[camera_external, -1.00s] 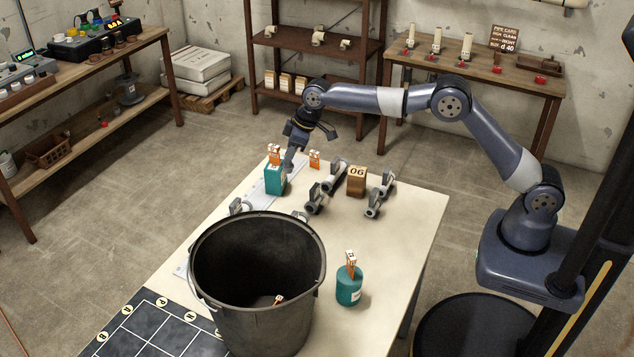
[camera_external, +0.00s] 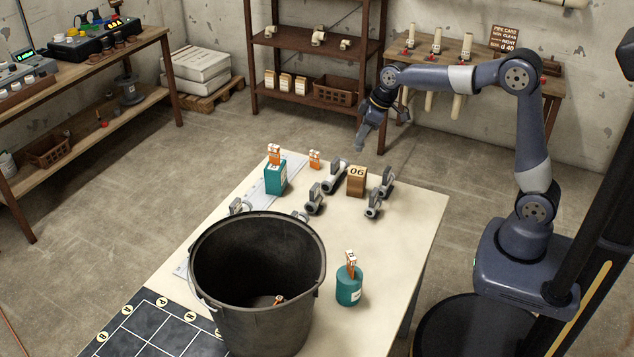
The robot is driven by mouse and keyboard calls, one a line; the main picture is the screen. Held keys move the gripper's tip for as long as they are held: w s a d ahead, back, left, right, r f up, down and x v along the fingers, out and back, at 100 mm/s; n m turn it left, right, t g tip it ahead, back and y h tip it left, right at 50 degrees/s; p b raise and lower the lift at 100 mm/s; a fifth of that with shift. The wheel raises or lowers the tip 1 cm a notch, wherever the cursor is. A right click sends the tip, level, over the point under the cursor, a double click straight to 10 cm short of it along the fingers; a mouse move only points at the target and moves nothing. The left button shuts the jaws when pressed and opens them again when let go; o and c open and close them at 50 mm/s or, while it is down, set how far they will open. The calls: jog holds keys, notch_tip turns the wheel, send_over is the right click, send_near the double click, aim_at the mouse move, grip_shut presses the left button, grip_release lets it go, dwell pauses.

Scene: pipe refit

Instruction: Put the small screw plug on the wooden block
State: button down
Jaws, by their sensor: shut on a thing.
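The wooden block (camera_external: 357,182), brown with a dark marking on a pale top, stands upright near the far right part of the cream table (camera_external: 390,258). Its top looks bare. My gripper (camera_external: 361,142) is in the air above and beyond the block, pointing down and a little left, clear of the table. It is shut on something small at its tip. I take this for the small screw plug, but it is too small to make out against the grey fingers.
Grey pipe fittings (camera_external: 334,176) stand on both sides of the block. A large black bucket (camera_external: 258,315) and a teal bottle (camera_external: 349,288) stand nearer. The table's right front is clear.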

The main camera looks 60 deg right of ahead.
aim_at(361, 150)
notch_tip(361, 150, down, 8)
jog(key=shift+r, duration=0.25)
jog(key=shift+f, duration=0.2)
jog(key=c, duration=1.3)
grip_release()
jog(key=shift+r, duration=0.1)
jog(key=shift+r, duration=0.25)
jog(key=v, duration=1.1)
jog(key=shift+s+d+r, duration=0.1)
jog(key=shift+s+r, duration=0.15)
jog(key=shift+r, duration=0.1)
